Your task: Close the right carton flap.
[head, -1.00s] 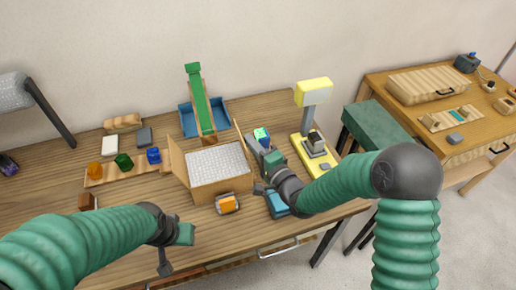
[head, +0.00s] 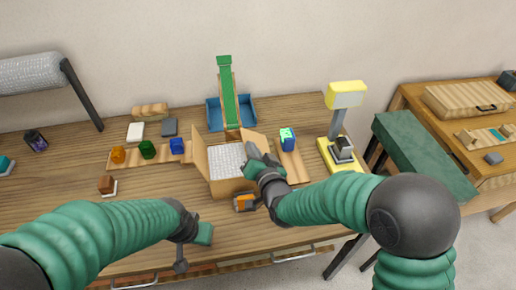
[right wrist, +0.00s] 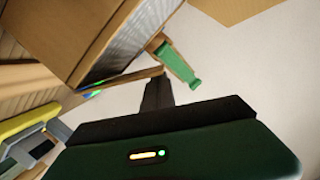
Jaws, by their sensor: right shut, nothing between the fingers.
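The carton (head: 232,187) is a brown box filled with bubble wrap (head: 226,158), in the middle of the table. Its left flap (head: 200,154) stands up and leans outward. Its right flap (head: 256,138) also stands raised, partly hidden by my right gripper. My right gripper (head: 252,150) is shut and empty at the carton's right edge, beside that flap. In the right wrist view, the dark fingers (right wrist: 158,92) are together near a thin flap edge (right wrist: 120,78); I cannot tell whether they touch. My left gripper (head: 188,250) hangs over the table's front, away from the carton; its jaw opening is unclear.
An orange object (head: 244,203) sits before the carton. A blue tray (head: 214,116) with a green chute (head: 228,92) stands behind. Coloured pieces (head: 147,149) lie on a wooden strip at left.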

